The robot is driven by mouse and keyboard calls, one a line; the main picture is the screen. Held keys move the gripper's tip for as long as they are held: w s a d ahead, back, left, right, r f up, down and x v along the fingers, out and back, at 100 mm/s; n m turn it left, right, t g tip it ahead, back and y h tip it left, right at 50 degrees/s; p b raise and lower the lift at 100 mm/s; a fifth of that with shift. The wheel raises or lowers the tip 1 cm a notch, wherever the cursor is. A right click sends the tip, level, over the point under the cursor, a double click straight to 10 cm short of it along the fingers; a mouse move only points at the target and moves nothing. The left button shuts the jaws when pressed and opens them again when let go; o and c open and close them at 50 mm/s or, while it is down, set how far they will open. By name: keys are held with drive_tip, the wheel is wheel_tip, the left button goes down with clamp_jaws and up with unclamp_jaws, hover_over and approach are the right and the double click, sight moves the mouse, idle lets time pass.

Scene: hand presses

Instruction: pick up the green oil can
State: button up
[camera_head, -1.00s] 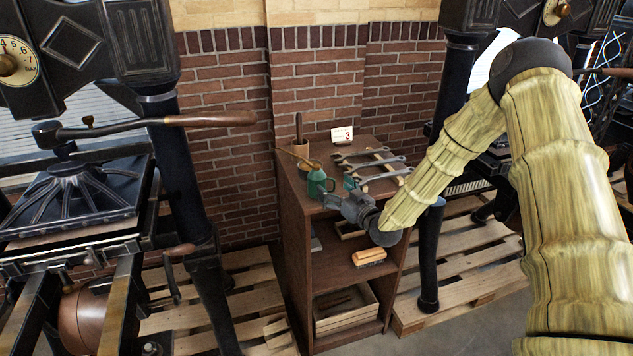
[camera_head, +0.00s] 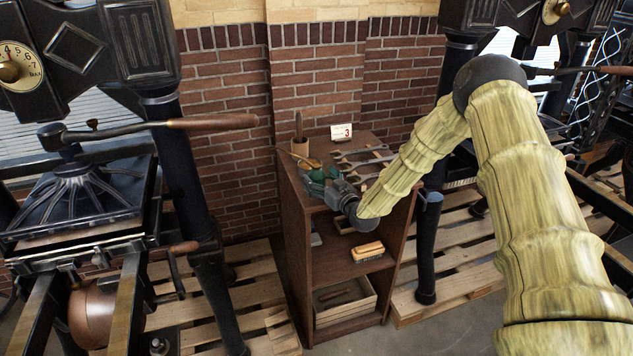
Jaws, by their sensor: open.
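The green oil can (camera_head: 316,175) stands on the top of the small wooden cabinet (camera_head: 292,193), near its front left edge. Its thin brass-coloured spout points up and to the left. My gripper (camera_head: 319,186) is open and right at the can, reaching in from the right and front. The jaws cover the lower part of the can, so I cannot tell whether both fingers are around it or touching it.
Several wrenches (camera_head: 362,154) lie on a rack behind and right of the can. A wooden cup with a handle (camera_head: 299,146) and a number card (camera_head: 341,132) stand at the back. A brush (camera_head: 367,251) and a wooden tray (camera_head: 345,311) are on lower shelves. Dark presses flank the cabinet.

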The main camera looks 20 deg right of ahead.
drive_tip(key=c, duration=1.4)
drive_tip(key=shift+c, duration=0.2)
drive_tip(key=shift+r, duration=0.2)
drive_tip(key=shift+r+b, duration=0.9)
drive_tip(key=shift+b, duration=0.1)
drive_tip(key=s+a+r+b, duration=0.1)
drive_tip(key=s+r+b, duration=0.2)
drive_tip(key=s, duration=1.3)
drive_tip(key=b, duration=0.3)
drive_tip(key=shift+a+b, duration=0.3)
drive_tip(key=shift+b, duration=0.1)
